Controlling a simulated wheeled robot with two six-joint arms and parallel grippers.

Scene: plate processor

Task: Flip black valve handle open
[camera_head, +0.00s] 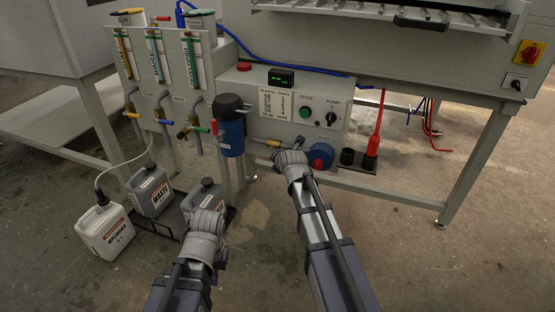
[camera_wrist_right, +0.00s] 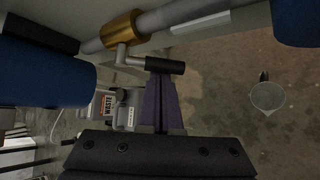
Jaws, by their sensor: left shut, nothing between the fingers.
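The black valve handle (camera_wrist_right: 165,65) shows in the right wrist view, on a short grey stem below the brass valve body (camera_wrist_right: 123,30) on a grey pipe. The black grip points to the right, roughly along the pipe. My right gripper (camera_wrist_right: 160,78) has its two purple fingers together, with their tips right at the black grip; I cannot tell whether they touch it. In the head view the brass valve (camera_head: 272,143) sits just beyond my right wrist, which hides the handle. My left gripper (camera_head: 208,222) is low, in front of the grey canisters, with its fingers mostly hidden.
A blue filter housing (camera_head: 231,137) hangs left of the valve, and a blue round part (camera_head: 321,156) sits to its right. A control panel (camera_head: 290,104) is above. Grey canisters (camera_head: 150,190) and a white canister (camera_head: 104,228) stand on the left.

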